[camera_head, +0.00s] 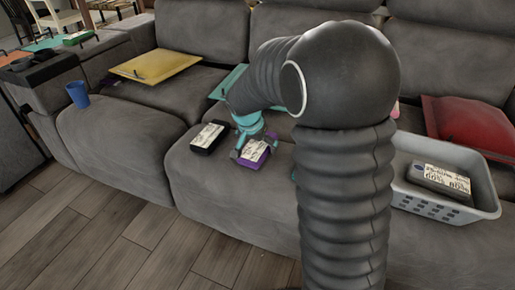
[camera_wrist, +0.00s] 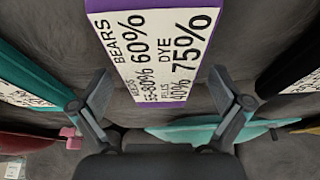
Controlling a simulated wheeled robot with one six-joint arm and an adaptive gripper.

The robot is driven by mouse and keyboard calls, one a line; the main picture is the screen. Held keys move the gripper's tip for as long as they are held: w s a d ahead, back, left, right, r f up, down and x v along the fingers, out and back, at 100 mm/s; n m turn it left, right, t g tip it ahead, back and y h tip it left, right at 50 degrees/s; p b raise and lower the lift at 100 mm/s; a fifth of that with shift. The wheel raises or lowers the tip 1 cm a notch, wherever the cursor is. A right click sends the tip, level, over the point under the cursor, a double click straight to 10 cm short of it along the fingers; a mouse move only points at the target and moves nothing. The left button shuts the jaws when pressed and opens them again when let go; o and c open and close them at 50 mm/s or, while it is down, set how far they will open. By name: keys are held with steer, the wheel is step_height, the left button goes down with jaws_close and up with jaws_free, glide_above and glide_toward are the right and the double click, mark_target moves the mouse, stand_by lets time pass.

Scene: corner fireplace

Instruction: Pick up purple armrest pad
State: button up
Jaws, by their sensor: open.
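The purple pad (camera_head: 252,155) lies on the middle seat of the grey sofa and bears a white printed label. In the wrist view the pad (camera_wrist: 150,45) reaches from the top edge to between my fingers, its label facing up. My gripper (camera_head: 250,141) is directly over the pad in the head view and hides part of it. In the wrist view my gripper (camera_wrist: 160,80) has its two fingers spread apart, one to each side of the pad's near end. Nothing is held. I cannot tell how far above the pad the fingertips are.
A black labelled item (camera_head: 209,137) lies close on the pad's left. A grey basket (camera_head: 450,205) holding a labelled box stands on the right. A yellow folder (camera_head: 155,66), a blue cup (camera_head: 77,94) and a red cushion (camera_head: 468,125) are also on the sofa. The wooden floor in front is clear.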

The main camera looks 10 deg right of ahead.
steer(key=c, duration=1.2)
